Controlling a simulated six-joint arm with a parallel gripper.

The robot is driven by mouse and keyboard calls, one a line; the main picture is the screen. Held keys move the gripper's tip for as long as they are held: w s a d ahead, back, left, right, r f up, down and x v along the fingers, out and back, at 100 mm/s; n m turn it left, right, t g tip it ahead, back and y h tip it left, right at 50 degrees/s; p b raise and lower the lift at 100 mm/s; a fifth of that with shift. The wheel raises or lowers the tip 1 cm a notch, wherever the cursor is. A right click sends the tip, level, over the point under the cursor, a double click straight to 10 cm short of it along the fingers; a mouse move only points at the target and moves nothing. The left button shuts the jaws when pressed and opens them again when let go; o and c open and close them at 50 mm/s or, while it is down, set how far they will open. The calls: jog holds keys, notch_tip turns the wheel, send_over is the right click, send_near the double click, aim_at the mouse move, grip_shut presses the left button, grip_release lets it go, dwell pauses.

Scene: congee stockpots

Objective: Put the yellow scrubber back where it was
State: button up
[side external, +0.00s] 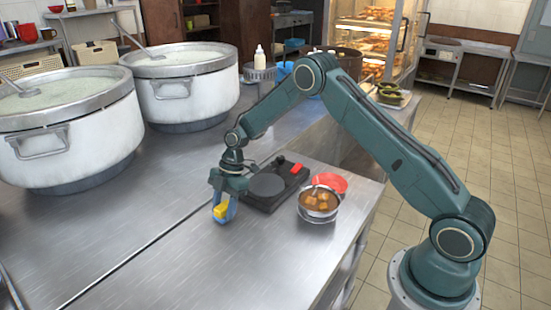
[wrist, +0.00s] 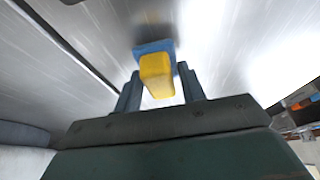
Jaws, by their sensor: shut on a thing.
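The yellow scrubber (side external: 221,212) is at the end of my gripper (side external: 228,204), low over the steel counter to the left of the black hot plate. In the wrist view the scrubber (wrist: 156,75) is a yellow block with a blue part (wrist: 155,48) at its far end. It sits between the two fingers of my gripper (wrist: 160,88), which are shut on it. I cannot tell whether the scrubber touches the counter.
A black hot plate (side external: 268,186) lies right of my gripper. Two big white stockpots (side external: 65,130) (side external: 190,95) fill the left. The front counter (side external: 150,225) is clear.

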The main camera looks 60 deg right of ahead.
jog(key=shift+f, duration=0.3)
jog(key=shift+f, duration=0.15)
jog(key=o, duration=1)
jog(key=shift+o, duration=0.2)
jog(key=shift+r, duration=0.2)
jog(key=v, duration=1.2)
